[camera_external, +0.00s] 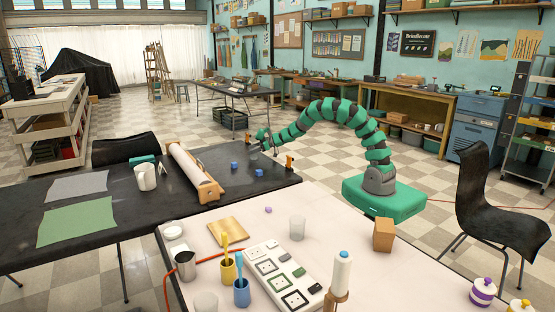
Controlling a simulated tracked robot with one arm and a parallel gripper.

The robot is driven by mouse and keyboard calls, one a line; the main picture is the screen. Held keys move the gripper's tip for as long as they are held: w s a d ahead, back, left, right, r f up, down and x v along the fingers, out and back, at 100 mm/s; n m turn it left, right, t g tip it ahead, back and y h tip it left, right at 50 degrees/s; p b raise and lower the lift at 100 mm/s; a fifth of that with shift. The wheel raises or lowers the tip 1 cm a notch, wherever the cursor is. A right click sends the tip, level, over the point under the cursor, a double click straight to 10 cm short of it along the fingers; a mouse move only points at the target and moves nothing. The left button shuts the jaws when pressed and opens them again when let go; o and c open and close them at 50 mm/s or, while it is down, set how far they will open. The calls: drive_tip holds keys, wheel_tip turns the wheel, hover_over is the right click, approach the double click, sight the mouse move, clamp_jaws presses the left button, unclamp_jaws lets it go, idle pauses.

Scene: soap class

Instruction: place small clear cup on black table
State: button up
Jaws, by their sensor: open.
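The black table (135,205) stands at the left and middle. My gripper (259,146) is open over its far right part, low near the tabletop. A small pale, see-through shape (252,154) is at the gripper's tips and looks like the small clear cup; it is too small to tell whether it touches the fingers or the table. A larger clear cup (297,228) stands upright on the white table (330,215), and another pale cup (206,303) shows at that table's front edge.
On the black table are blue cubes (234,165), a wooden roll holder (195,172), a white mug (145,177), and grey and green sheets (78,222). The white table holds a socket board (281,275), a wooden block (383,235) and a bottle (340,272). A black chair (485,190) stands right.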

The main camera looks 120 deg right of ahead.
drive_tip(key=p+v, duration=0.3)
drive_tip(key=v, duration=0.8)
drive_tip(key=shift+w+r, duration=0.1)
drive_tip(key=w+a+r+n+h, duration=0.1)
drive_tip(key=w+a+r, duration=0.2)
drive_tip(key=w+r, duration=0.4)
drive_tip(key=w+a+r+n+t+h, duration=0.1)
drive_tip(key=w+a+r, duration=0.3)
drive_tip(key=r, duration=0.5)
drive_tip(key=w+a+r+n+h, duration=0.1)
drive_tip(key=w+a+r, duration=0.1)
drive_tip(key=w+r, duration=0.55)
drive_tip(key=w+a+r+t, duration=0.1)
drive_tip(key=w+a+r, duration=0.3)
drive_tip(key=a+r, duration=1)
drive_tip(key=s+a+r+n+y, duration=0.1)
drive_tip(key=s+a+r+y, duration=0.2)
drive_tip(key=a, duration=0.8)
drive_tip(key=s+a+r+n+y, duration=0.1)
drive_tip(key=s+a+r+y, duration=0.2)
drive_tip(key=a+r, duration=0.3)
drive_tip(key=s+a+r+n+t+y, duration=0.1)
drive_tip(key=s+a+r+y, duration=0.2)
drive_tip(key=a, duration=1.3)
wheel_tip(320, 180, up, 2)
drive_tip(key=shift+s+r+y, duration=0.15)
drive_tip(key=shift+s+y, duration=0.25)
drive_tip(key=shift+y, duration=0.1)
drive_tip(key=shift+a, duration=0.1)
